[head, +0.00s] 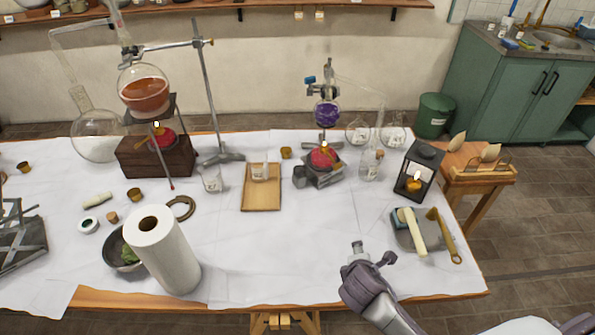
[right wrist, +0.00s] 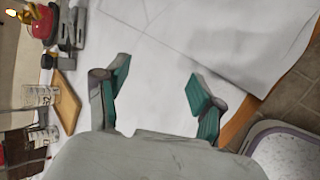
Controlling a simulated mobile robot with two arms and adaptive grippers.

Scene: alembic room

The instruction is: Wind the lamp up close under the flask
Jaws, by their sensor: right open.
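A red spirit lamp (head: 323,156) with a small flame stands on a small grey lab jack (head: 321,176) on the white-covered table. A round flask of purple liquid (head: 327,114) hangs in a clamp above it, with a gap between them. The lamp (right wrist: 43,24) and the jack (right wrist: 71,36) also show at the upper left of the right wrist view. My right gripper (head: 357,249) is in front of the jack, nearer the table's front edge and apart from it. Its fingers (right wrist: 158,95) are open with nothing between them. My left gripper is out of view.
A lantern (head: 416,172) and a grey tray (head: 407,238) with tools stand to the right. A wooden board (head: 262,205) with a beaker lies left of the jack. A paper roll (head: 172,258) stands at front left. The cloth between gripper and jack is clear.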

